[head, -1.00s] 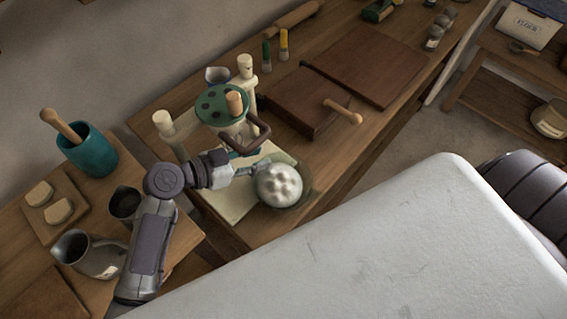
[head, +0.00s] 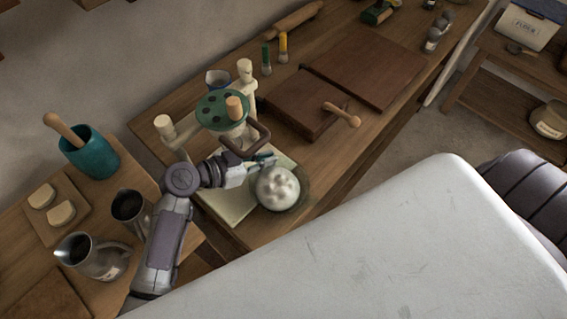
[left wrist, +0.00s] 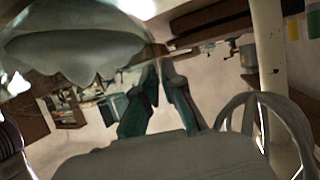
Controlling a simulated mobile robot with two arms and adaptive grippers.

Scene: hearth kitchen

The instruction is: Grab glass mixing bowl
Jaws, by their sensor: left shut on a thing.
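The glass mixing bowl (head: 302,199) is clear and holds a lumpy white mass (head: 278,187). It is at the front edge of the wooden bench, beside a pale board. My left gripper (head: 265,161) is at the bowl's far left rim, with its fingers shut on it. In the left wrist view the bowl (left wrist: 75,45) fills the upper left, and the gripper's teal and dark fingers (left wrist: 157,72) reach up to its edge. The exact contact is hard to make out. My right gripper is not in view.
A cream press with a green disc (head: 222,108) and brown handle stands just behind the gripper. The pale board (head: 228,205) lies under it. Dark wooden boards (head: 365,65) lie to the right. Metal jugs (head: 92,257) and a teal mortar (head: 92,158) stand left.

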